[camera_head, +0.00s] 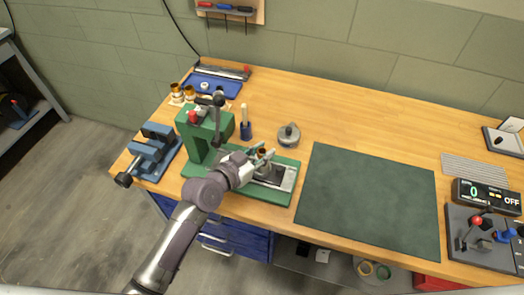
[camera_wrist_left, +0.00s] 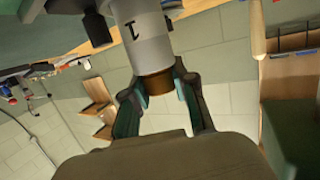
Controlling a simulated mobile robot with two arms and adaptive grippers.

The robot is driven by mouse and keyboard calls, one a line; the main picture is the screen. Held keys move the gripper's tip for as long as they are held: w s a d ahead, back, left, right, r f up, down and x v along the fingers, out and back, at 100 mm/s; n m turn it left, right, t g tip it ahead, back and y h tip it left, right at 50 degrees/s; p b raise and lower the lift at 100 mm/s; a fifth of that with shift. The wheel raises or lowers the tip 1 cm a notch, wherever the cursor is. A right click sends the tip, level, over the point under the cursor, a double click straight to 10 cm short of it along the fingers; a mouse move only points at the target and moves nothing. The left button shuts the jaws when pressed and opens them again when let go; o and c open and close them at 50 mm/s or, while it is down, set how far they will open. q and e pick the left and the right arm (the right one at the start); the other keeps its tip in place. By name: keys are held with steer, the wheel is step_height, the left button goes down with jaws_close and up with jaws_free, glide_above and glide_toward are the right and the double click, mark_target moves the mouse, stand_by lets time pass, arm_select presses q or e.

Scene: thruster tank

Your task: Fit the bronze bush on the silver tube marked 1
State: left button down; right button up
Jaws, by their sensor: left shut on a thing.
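My left gripper (camera_head: 262,157) is over the bed of the green press (camera_head: 188,142). In the left wrist view its fingers (camera_wrist_left: 160,88) are shut on the bronze bush (camera_wrist_left: 157,82). The bush also shows as a small brown ring in the head view (camera_head: 262,151). The silver tube (camera_wrist_left: 146,42), with a black 1 on it, is in line with the bush in the wrist view, and its end meets the bush's edge there. I cannot tell whether the bush is around the tube or only against its end. My right gripper is not in view.
The press lever rises just left of my gripper. A blue vise (camera_head: 152,150) stands at left. Behind are several bronze-and-white parts (camera_head: 177,92), a blue tray (camera_head: 225,84) and a blue holder (camera_head: 246,132). A grey round part (camera_head: 289,133) and green mat (camera_head: 368,198) lie right.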

arm_select(q)
steer(key=shift+f, duration=0.1)
steer(key=c, duration=0.8)
jaws_free()
steer(key=shift+c, duration=0.2)
steer(key=shift+a, duration=0.1)
steer(key=shift+s+a, duration=0.2)
steer(key=shift+s, duration=0.1)
steer(key=v, duration=1.1)
steer(key=shift+s, duration=0.15)
